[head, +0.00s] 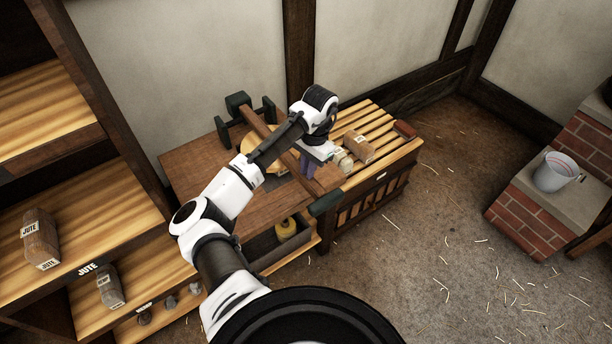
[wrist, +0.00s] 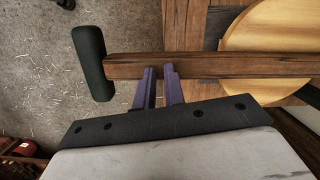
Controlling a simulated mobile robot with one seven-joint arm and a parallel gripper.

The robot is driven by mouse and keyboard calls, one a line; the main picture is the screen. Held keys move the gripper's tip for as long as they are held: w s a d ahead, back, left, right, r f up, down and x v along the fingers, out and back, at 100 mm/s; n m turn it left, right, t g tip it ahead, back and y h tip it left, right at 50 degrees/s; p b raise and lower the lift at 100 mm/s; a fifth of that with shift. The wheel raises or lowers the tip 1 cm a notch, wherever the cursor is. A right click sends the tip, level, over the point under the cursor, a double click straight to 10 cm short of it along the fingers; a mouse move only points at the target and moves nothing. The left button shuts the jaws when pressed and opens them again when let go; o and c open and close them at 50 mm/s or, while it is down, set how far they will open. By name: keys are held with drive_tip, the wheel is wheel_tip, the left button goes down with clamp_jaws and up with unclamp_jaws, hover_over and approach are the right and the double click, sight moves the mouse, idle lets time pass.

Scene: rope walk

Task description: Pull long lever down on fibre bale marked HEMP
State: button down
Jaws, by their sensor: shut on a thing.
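The long wooden lever (head: 285,150) runs from a dark pivot bracket (head: 240,105) at the back to a dark green grip (head: 326,203) at the front. In the wrist view the lever (wrist: 215,66) crosses the picture, with its grip (wrist: 91,63) at the left. My gripper (head: 309,167) has its purple fingers on the lever, a little inboard of the grip; they also show in the wrist view (wrist: 160,75). It is shut on the lever. A round wooden plate (wrist: 270,38) lies under the lever.
Two wrapped bales (head: 358,147) sit on the slatted bench top (head: 378,120), right of my gripper. Shelves (head: 40,215) with JUTE bales stand left. A yellow object (head: 286,227) lies in the low bay. A metal pail (head: 556,172) stands on brickwork at right. The floor between is open.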

wheel_tip(320, 180, up, 14)
drive_tip(key=w+d, duration=0.1)
drive_tip(key=shift+w+d+f, duration=0.15)
drive_tip(key=shift+d+f, duration=0.05)
drive_tip(key=shift+d, duration=0.1)
idle(0.3)
drive_tip(key=shift+d, duration=0.1)
